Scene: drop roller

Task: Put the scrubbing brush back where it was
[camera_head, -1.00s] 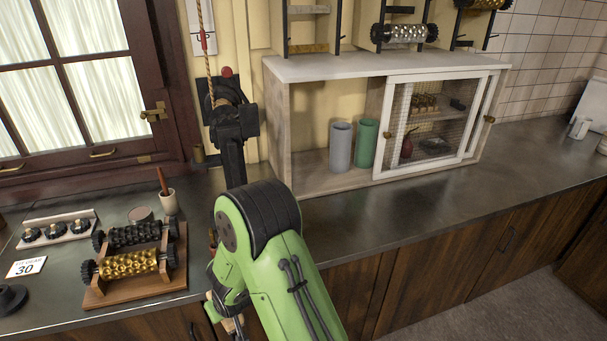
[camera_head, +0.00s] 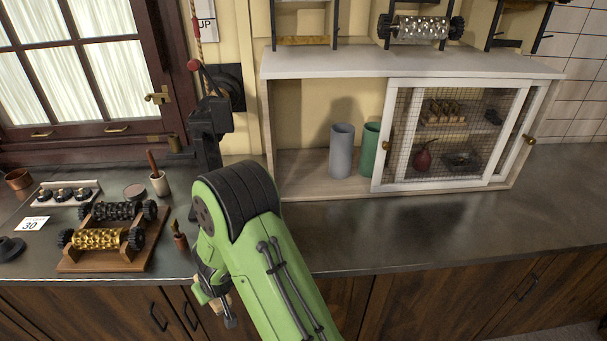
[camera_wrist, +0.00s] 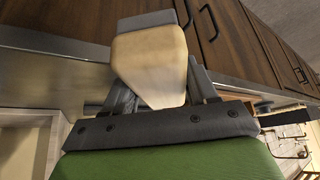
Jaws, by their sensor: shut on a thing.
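My gripper (camera_head: 218,297) is low in front of the counter's front edge, partly hidden by my own arm in the head view. In the wrist view my gripper (camera_wrist: 158,88) is shut on a pale wooden block with a grey strip at its far end. I take this block to be the scrubbing brush (camera_wrist: 150,58); its bristles cannot be made out. A bit of the pale wood also shows beside my gripper in the head view. The brush is clear of the counter top, in front of the dark wooden cupboard doors.
A white-topped cabinet (camera_head: 420,64) stands on the counter (camera_head: 400,235), its left part open with a grey cylinder (camera_head: 342,150) and a green cylinder (camera_head: 371,148). A mesh door (camera_head: 440,135) covers its right. Counter before the cabinet is clear.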

